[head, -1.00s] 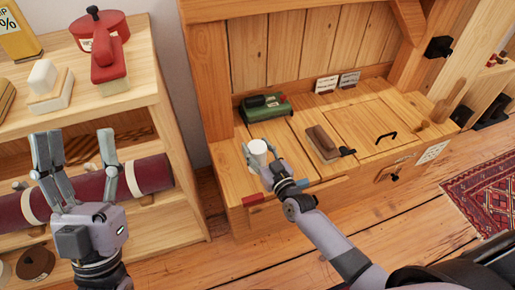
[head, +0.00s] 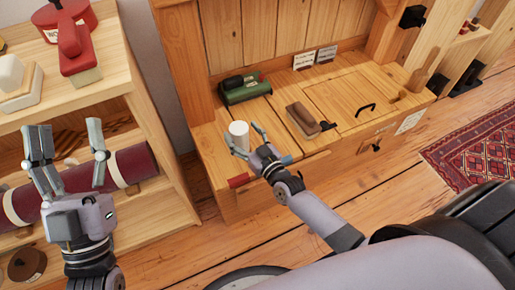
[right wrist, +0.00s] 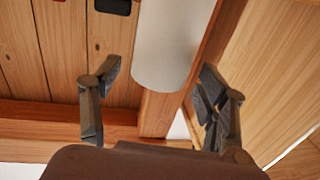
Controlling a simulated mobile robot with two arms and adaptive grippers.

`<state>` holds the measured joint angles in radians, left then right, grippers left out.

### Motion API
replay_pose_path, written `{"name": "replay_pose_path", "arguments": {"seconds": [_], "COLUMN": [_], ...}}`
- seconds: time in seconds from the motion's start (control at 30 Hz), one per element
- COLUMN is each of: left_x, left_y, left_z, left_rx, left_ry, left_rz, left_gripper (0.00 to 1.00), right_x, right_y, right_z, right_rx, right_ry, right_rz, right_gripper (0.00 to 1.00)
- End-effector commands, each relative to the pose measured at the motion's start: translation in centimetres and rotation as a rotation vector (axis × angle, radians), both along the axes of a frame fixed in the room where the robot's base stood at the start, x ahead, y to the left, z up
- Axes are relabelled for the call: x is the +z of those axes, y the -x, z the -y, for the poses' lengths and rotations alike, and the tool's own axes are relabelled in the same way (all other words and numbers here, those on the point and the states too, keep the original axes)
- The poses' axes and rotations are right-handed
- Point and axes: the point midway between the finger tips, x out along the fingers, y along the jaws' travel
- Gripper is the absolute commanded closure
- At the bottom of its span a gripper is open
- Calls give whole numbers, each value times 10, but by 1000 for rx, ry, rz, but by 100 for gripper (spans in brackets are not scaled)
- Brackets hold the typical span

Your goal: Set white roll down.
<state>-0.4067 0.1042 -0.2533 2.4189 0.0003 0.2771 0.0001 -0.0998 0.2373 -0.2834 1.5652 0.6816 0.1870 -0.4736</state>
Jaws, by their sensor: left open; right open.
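The white roll (head: 239,134) stands upright at the left front part of the wooden bench (head: 208,150). My right gripper (head: 246,140) is open at the roll, with a finger to each side of it. In the right wrist view the roll (right wrist: 170,45) lies between the spread fingertips, with a clear gap on the left and a smaller one on the right. The roll's base is partly hidden in the head view. My left gripper (head: 68,150) is open and empty in front of the shelf unit.
On the bench are a green tool (head: 245,88), a brown-topped brush (head: 303,120) and a black handle (head: 366,109). The shelf (head: 120,100) at left holds a dark red roll (head: 133,164) and a red pot.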

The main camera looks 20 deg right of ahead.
Motion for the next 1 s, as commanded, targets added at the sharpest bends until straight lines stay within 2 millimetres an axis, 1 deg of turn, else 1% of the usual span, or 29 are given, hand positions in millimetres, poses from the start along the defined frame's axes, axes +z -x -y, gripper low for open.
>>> {"name": "replay_pose_path", "arguments": {"seconds": [0.03, 0.2, 0.4, 0.5, 0.6, 0.67, 0.73, 0.77, 0.8, 0.87, 0.9, 0.97, 1.0], "left_x": [-5, -35, -70, -82, -89, -92, -93, -94, -94, -94, -94, -94, -94], "left_y": [-6, -26, -37, -39, -40, -40, -40, -40, -40, -40, -40, -40, -40], "left_z": [1, 2, 0, -1, -2, -2, -2, -2, -2, -2, -2, -2, -2], "left_rx": [3, 14, 24, 27, 29, 30, 30, 30, 30, 30, 30, 30, 30], "left_ry": [-16, -71, -124, -140, -150, -153, -155, -155, -155, -155, -155, -155, -155], "left_rz": [-55, -250, -440, -502, -540, -551, -558, -559, -559, -559, -558, -558, -558], "left_gripper": [41, 41, 41, 41, 41, 41, 41, 41, 41, 41, 41, 41, 41], "right_x": [2, 2, 2, 1, 2, 7, 24, 35, 54, 88, 111, 144, 164], "right_y": [10, 42, 75, 87, 93, 95, 95, 95, 96, 98, 100, 104, 107], "right_z": [2, 8, 15, 17, 18, 14, 1, -7, -19, -36, -44, -52, -54], "right_rx": [1, 2, 1, 0, 1, 9, 33, 48, 70, 100, 114, 122, 119], "right_ry": [1, 1, 1, 1, 0, -4, -16, -25, -33, -43, -44, -43, -42], "right_rz": [-3, -3, -2, -1, 1, 6, 19, 28, 42, 62, 74, 89, 98], "right_gripper": [32, 32, 32, 32, 32, 32, 32, 32, 32, 32, 32, 32, 32]}}
